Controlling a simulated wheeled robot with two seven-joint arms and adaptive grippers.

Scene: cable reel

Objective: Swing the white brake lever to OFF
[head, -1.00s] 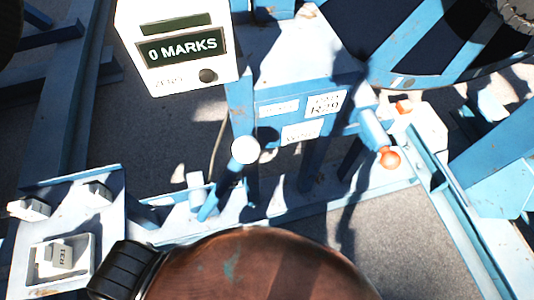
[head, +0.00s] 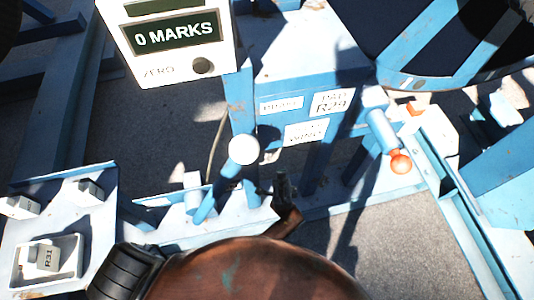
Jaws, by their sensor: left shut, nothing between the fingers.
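The brake lever (head: 206,203) is a blue rod topped by a round white ball knob (head: 244,150). It rises from a pivot on the blue frame and leans to the upper right. My left gripper (head: 284,180) is dark, shut and empty. In the picture it is just right of and below the white knob, with a visible gap between them. My own brown arm hides the frame below it. Small white labels on the blue panel are partly hard to read, and no OFF mark is legible. My right gripper is not in view.
A white counter box (head: 160,71) reading "0 MARKS" stands at upper left. An orange knob (head: 400,162) is at right, beside the blue panel. A block marked R31 (head: 47,258) sits in a tray at lower left. Bare floor (head: 385,235) shows at lower right.

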